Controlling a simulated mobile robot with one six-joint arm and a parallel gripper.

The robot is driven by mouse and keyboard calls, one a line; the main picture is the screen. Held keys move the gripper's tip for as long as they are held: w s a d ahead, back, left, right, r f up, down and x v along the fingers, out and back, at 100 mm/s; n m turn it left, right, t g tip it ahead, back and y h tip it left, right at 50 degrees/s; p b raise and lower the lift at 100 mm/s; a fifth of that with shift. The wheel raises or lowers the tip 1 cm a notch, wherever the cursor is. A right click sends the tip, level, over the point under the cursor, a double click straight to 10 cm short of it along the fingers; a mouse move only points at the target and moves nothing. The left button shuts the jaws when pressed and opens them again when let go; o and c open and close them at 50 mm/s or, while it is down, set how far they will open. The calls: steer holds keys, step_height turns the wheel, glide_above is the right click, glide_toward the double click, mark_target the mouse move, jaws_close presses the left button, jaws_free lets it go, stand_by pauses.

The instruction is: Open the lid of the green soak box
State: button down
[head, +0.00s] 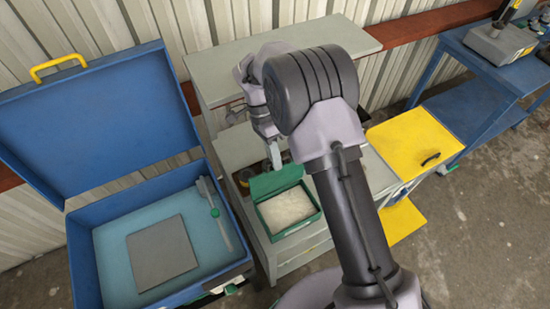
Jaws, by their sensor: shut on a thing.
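The green soak box (288,230) stands on the grey bench, with white contents showing inside. Its green lid (272,183) is raised along the back side of the box, tilted up, so the box is open. My gripper (274,162) is at the lid's upper edge, shut on the lid. The jaw tips are small in this view and the exact grip spot is hard to make out. My arm covers the area just right of the box.
A large blue case (84,262) stands open at the left, its lid (105,125) upright and a grey plate (162,252) inside. A yellow panel (413,140) with a dark handle is at the right. A blue cart (492,75) stands farther back. A grey shelf (345,38) is behind my arm.

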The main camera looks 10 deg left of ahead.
steer(key=shift+w+a+f, duration=0.15)
steer(key=shift+w, duration=0.05)
stand_by(0.4)
steer(key=c, duration=1.5)
jaws_free()
steer(key=shift+w+a, duration=0.1)
steer(key=p+v, duration=0.6)
steer(key=v, duration=1.1)
steer(key=shift+r, duration=0.25)
steer(key=shift+w, duration=0.1)
